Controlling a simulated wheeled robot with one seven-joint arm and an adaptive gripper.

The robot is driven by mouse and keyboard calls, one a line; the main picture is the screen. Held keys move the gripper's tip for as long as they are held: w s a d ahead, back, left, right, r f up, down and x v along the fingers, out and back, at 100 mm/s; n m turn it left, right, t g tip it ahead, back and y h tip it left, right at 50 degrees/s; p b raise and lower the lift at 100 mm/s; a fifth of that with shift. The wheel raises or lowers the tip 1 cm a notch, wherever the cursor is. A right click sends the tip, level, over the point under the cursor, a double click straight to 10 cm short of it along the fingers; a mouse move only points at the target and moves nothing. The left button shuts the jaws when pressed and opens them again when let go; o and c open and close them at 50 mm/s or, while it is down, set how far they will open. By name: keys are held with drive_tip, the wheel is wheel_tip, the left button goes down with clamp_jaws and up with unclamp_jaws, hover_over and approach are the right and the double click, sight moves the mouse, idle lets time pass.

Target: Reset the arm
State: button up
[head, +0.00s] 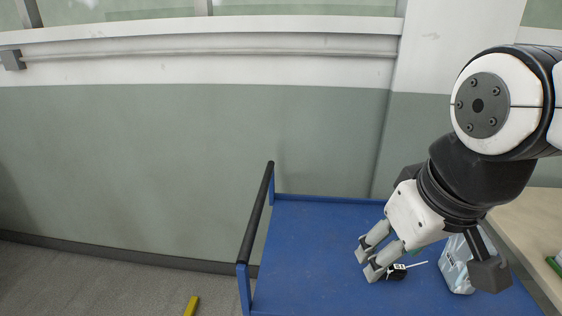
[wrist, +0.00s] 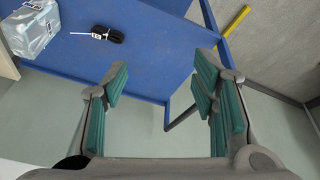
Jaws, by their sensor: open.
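My gripper (head: 370,260) hangs low over the blue cart top at the right of the head view, fingers pointing down and left. In the wrist view my gripper (wrist: 165,95) shows its green-padded fingers spread wide with nothing between them. A black bundled item with a white tag (wrist: 108,34) lies on the cart; in the head view it (head: 397,271) is partly hidden by the fingers. A clear plastic-wrapped package (wrist: 30,28) lies beside it, and it also shows in the head view (head: 456,265), partly behind my wrist.
The blue cart (head: 310,250) has a raised rim and a black push handle (head: 256,213) on its left. A wooden table (head: 540,225) stands at the right. A yellow object (head: 191,306) is on the grey floor. A green-grey wall closes the back.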

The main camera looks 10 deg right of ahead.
drive_tip(key=shift+s+a+f+m, duration=0.1)
drive_tip(key=shift+s+a+m, duration=0.2)
drive_tip(key=shift+s, duration=0.3)
drive_tip(key=shift+s+a+m, duration=0.15)
drive_tip(key=shift+s+m, duration=0.25)
drive_tip(key=shift+s, duration=0.2)
idle(0.4)
